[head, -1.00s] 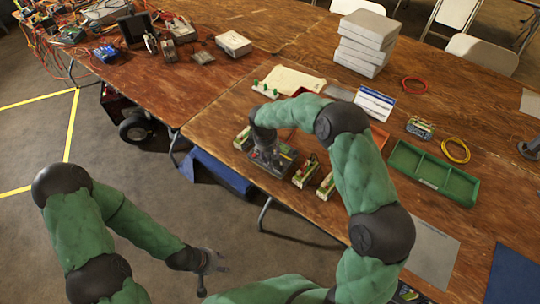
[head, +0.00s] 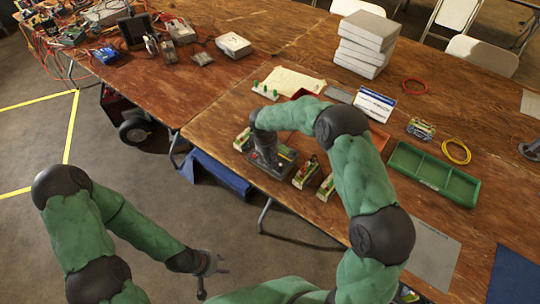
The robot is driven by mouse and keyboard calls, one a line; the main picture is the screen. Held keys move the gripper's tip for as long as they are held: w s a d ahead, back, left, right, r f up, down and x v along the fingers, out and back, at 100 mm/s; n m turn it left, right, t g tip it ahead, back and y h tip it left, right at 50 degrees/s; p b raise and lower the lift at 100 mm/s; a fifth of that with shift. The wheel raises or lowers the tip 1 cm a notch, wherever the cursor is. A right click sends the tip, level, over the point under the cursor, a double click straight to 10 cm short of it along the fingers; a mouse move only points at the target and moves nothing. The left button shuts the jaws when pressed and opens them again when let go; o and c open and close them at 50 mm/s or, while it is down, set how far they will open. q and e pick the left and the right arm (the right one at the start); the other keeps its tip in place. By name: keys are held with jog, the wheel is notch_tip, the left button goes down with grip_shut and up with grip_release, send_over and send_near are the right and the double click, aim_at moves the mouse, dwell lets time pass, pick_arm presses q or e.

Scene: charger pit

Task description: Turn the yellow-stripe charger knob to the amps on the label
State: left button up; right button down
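A dark grey charger (head: 268,173) sits at the table's front edge. It has a small red spot on its front and a yellow strip (head: 288,153) at its right rear. My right gripper (head: 265,152) points down at the charger's top. Its fingertips and the knob are mostly hidden or too small, so I cannot tell whether it grips the knob. A white and blue card (head: 374,104) stands behind my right arm; its text is unreadable, and I cannot tell if it is the label. My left gripper (head: 214,281) is open and empty, low over the floor, away from the table.
Small green-and-yellow battery-like blocks (head: 305,173) stand just right of the charger. A green tray (head: 434,173), a yellow cable coil (head: 455,151), a red ring (head: 415,86) and a stack of grey boxes (head: 366,42) are farther right and back. The left rear table is cluttered with devices.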

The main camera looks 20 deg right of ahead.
aim_at(267, 164)
jog(key=shift+m+b, duration=0.75)
jog(key=shift+m, duration=0.45)
jog(key=shift+m+b, duration=0.7)
jog(key=shift+m, duration=0.7)
jog(key=c, duration=1.1)
grip_release()
jog(key=r, duration=0.4)
jog(key=a+r, duration=0.1)
jog(key=r, duration=0.3)
jog(key=s+r, duration=0.1)
jog(key=r, duration=0.3)
jog(key=shift+s+a, duration=0.1)
jog(key=shift+a, duration=0.25)
jog(key=shift+f, duration=0.1)
